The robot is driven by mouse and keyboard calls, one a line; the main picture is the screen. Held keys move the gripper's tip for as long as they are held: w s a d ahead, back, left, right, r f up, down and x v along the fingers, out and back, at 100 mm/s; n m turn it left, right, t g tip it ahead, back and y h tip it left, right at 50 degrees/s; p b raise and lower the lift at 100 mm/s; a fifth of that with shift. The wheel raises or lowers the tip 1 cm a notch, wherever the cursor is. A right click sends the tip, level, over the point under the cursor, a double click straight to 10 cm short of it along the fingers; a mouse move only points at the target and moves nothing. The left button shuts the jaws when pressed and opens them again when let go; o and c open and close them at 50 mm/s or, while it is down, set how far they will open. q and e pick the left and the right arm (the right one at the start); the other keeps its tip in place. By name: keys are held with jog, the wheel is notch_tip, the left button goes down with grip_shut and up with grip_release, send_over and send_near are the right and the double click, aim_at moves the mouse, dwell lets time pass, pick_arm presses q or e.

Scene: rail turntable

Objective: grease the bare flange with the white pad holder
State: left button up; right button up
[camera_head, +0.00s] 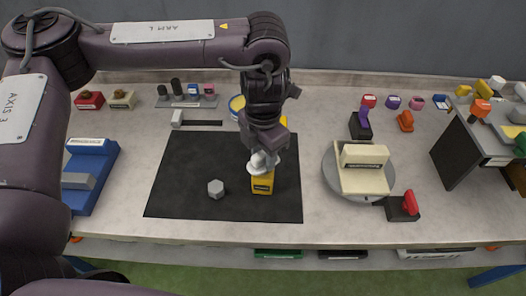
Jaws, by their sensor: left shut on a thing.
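My left gripper (262,147) reaches down over the black mat (185,170). It is shut on a white rounded piece, which looks like the white pad holder (261,164). The white piece is right at the top of a yellow labelled block (263,184); I cannot tell whether they touch. A grey round turntable (333,181) stands right of the mat and carries a cream block-shaped part (365,178). I cannot make out which surface is the bare flange. My right gripper is not in view.
A grey hexagonal piece (216,188) lies on the mat. A red-handled device (405,206) sits beside the turntable. A blue fixture (90,180) is at left, a dark stand (455,153) at right. Small coloured items line the back. The mat's left part is clear.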

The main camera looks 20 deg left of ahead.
aim_at(263, 153)
pick_arm(q)
jog(key=shift+f+b, duration=0.35)
jog(key=shift+f, duration=0.15)
dwell(0.9)
jog(key=shift+s+f, duration=0.1)
dwell(1.2)
jog(key=shift+p, duration=0.3)
notch_tip(263, 153, up, 7)
jog(key=p, duration=0.7)
dwell(0.6)
